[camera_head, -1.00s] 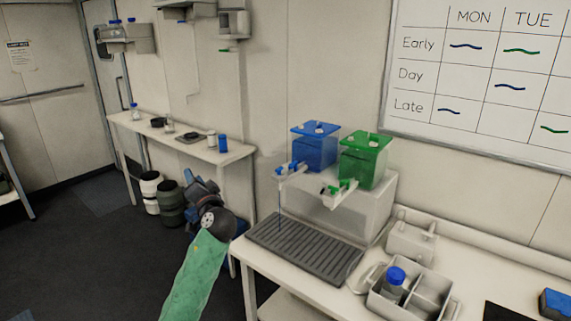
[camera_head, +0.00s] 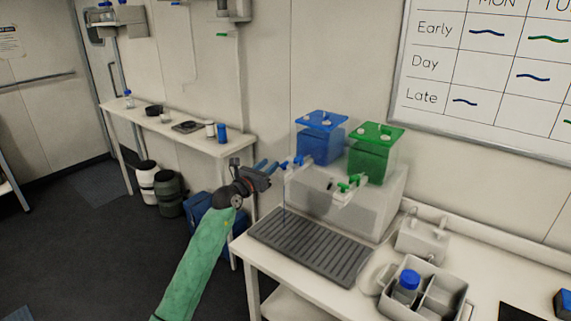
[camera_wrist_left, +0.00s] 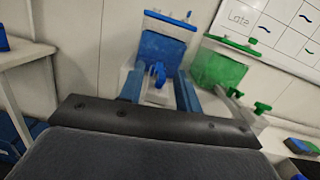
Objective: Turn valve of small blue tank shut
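The small blue tank (camera_head: 320,145) stands on a white stand beside the green tank (camera_head: 372,155). Its blue valve (camera_head: 297,161) sits on a white spout at the front left, and a thin line hangs from the spout toward the drip tray. My left gripper (camera_head: 268,167) is just left of the valve, its blue fingers pointing at it. In the left wrist view the gripper (camera_wrist_left: 158,92) is open, and the blue valve handle (camera_wrist_left: 157,73) shows between its fingertips. I cannot tell whether they touch. The right gripper is not in view.
A dark ribbed drip tray (camera_head: 310,247) lies below the spouts. The green valve (camera_head: 350,182) is close on the right. A grey caddy (camera_head: 440,297) with a blue-capped bottle (camera_head: 407,284) stands at the front right. A side table (camera_head: 180,140) is behind my left arm.

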